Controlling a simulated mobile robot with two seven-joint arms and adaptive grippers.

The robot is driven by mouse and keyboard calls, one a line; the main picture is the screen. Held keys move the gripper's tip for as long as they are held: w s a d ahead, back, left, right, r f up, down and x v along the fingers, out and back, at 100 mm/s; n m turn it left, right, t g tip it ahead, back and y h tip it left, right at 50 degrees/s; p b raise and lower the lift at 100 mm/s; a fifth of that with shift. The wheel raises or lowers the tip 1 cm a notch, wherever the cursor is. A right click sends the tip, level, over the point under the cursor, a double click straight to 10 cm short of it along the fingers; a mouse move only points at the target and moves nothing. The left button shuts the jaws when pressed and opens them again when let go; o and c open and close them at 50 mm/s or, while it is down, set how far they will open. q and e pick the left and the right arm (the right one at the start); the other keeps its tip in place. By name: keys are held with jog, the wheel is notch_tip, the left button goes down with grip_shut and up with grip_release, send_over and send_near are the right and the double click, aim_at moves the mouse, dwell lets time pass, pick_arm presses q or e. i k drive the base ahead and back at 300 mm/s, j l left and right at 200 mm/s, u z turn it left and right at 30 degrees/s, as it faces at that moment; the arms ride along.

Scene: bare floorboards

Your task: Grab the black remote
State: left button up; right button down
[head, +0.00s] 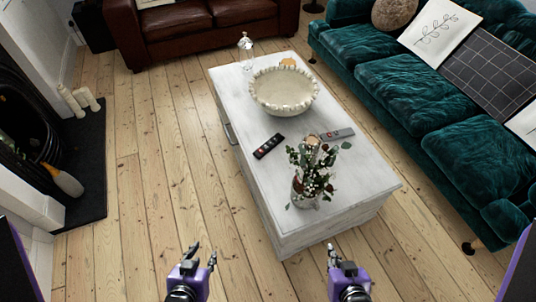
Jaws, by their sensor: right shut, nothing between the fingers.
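The black remote (268,146) lies flat on the white coffee table (240,92), near its left edge, between the bowl and the plant vase. It is set at a slant and shows a few reddish buttons. My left gripper (203,256) is low in the head view, left of the table, with its fingers apart and nothing between them. My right gripper (333,254) is low in the view, in front of the table's near end, shut and empty. Both grippers are well apart from the remote.
A grey remote (337,133), a scalloped bowl (284,92), a glass item (246,48) and a vase with leafy stems (307,188) stand or lie on the table. A teal sofa (405,80) is right, a brown sofa (200,22) behind. Floorboards (150,190) left are clear.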

aim_at(257, 154)
jog(key=k+z, duration=0.1)
jog(key=z, duration=0.65)
jog(key=k+l+z, duration=0.1)
jog(key=z, duration=0.3)
jog(key=j+z, duration=0.5)
jog(key=j, duration=0.25)
jog(key=i+j, duration=0.1)
jog(key=j, duration=0.8)
jog(key=i+j, duration=0.1)
jog(key=j, duration=1.75)
jog(key=i, duration=0.05)
